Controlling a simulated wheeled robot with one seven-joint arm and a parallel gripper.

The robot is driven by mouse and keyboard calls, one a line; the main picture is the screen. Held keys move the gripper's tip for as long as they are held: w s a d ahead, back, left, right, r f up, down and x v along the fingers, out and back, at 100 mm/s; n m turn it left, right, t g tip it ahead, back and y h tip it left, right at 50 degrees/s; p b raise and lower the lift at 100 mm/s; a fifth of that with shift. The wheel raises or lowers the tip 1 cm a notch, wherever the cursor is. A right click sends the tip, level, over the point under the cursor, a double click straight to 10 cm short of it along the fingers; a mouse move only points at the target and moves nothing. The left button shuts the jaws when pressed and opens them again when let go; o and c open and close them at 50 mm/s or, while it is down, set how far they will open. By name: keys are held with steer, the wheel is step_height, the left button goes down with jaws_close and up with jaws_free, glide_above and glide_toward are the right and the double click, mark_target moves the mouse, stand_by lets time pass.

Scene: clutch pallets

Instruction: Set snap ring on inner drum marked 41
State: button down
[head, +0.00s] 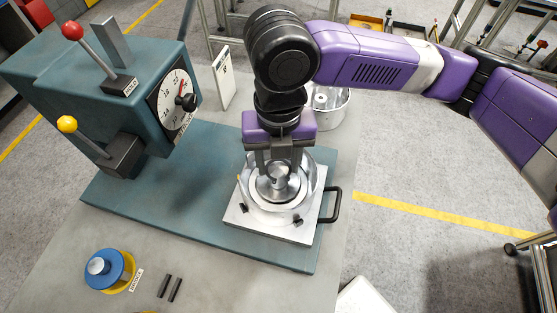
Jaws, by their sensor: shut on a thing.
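A silver drum (248,195) stands upright on a square metal pallet plate (236,217) with a black handle on its right. My gripper (279,170) points straight down over the drum, its fingers on either side of a silver knobbed part (281,186) at the centre. The gripper is shut on this part, though the fingertips are partly hidden. A second silver drum (338,110) stands behind, partly covered by my arm. I cannot read the number 41 on either drum, and I cannot pick out the snap ring for certain.
A teal press (110,85) with a dial and red and yellow levers stands at left on a teal base (190,200). A white card (223,85) stands behind. The grey bench front is partly clear.

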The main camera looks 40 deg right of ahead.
stand_by(0.7)
steer(key=c, duration=0.6)
jaws_free()
steer(key=shift+r, duration=0.1)
step_height(320, 180, up, 9)
steer(key=p, duration=0.7)
steer(key=shift+s, duration=0.1)
stand_by(0.4)
